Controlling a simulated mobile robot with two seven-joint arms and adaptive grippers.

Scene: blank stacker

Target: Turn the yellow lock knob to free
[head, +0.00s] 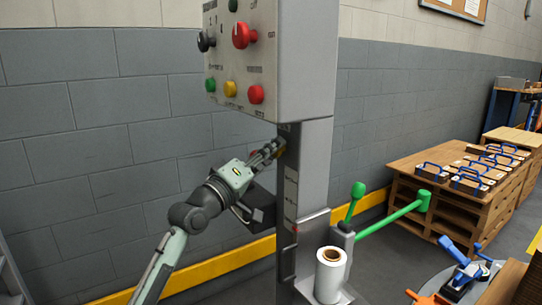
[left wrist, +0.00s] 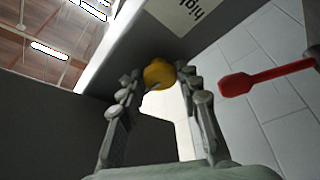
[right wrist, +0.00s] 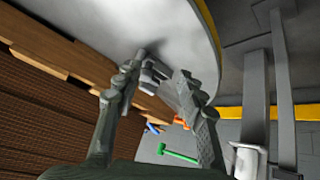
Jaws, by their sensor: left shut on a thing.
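The yellow lock knob (left wrist: 158,74) is a small round knob low on the grey machine column, under a white label in the left wrist view. My left gripper (left wrist: 158,78) is shut on it, one finger on each side. In the head view the left gripper (head: 271,150) reaches the column from the left, and its fingers mostly hide the knob. My right gripper (right wrist: 160,66) shows only in the right wrist view. Its fingertips stand apart below a large pale round surface; a grey part shows between them, and I see no grip on it.
A control box (head: 268,60) with coloured buttons overhangs the left gripper. A red lever (left wrist: 265,78) is close to its right in the left wrist view. Green handles (head: 395,215) and a white roll (head: 331,272) are right of the column.

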